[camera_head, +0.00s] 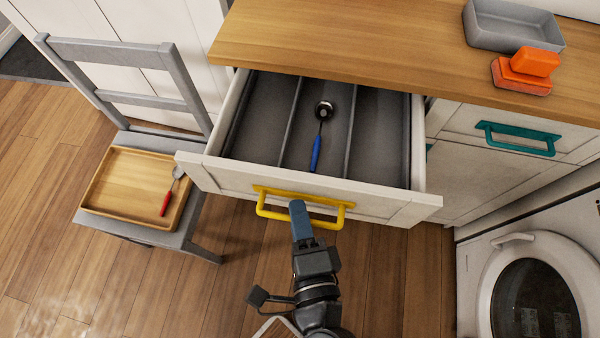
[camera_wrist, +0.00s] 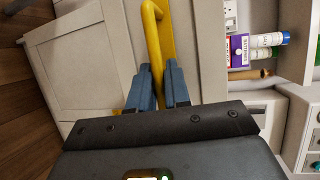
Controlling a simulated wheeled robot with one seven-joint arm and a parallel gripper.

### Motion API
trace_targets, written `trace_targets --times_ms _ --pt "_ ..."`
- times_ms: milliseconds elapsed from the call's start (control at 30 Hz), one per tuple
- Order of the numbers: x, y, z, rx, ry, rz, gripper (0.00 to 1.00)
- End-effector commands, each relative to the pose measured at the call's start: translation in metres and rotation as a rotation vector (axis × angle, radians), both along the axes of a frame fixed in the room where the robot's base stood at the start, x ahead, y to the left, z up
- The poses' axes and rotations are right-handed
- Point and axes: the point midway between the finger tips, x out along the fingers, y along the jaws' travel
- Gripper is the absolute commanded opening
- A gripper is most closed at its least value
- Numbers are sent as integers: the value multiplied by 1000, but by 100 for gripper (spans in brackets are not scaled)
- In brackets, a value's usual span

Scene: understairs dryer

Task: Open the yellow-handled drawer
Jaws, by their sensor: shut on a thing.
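The yellow-handled drawer (camera_head: 215,177) is pulled well out from under the wooden counter. Its yellow handle (camera_head: 262,210) is on the front panel; it also shows in the wrist view (camera_wrist: 151,30). My gripper (camera_head: 298,207) is at the middle of the handle, its blue fingers closed around the bar. In the wrist view my gripper (camera_wrist: 158,80) has one finger on each side of the yellow bar. Inside the drawer, a blue-handled spoon or ladle (camera_head: 317,150) lies in the middle compartment of a dark divided insert.
A grey chair (camera_head: 190,75) at left carries a wooden tray (camera_head: 100,205) with a red-handled utensil (camera_head: 168,192).

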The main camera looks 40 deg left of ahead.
Motion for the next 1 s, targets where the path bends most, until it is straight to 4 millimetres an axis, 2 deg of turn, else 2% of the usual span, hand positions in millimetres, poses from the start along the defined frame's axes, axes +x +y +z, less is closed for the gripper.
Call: trace_targets --times_ms 167,200,400,733,1000 --pt "1 -1 -1 -1 0 -2 0" --pt "1 -1 -1 -1 0 -2 19" --pt "1 0 -1 -1 0 -1 38" --pt "-3 -4 0 0 1 -1 38" --pt "-26 -36 5 0 1 -1 38"
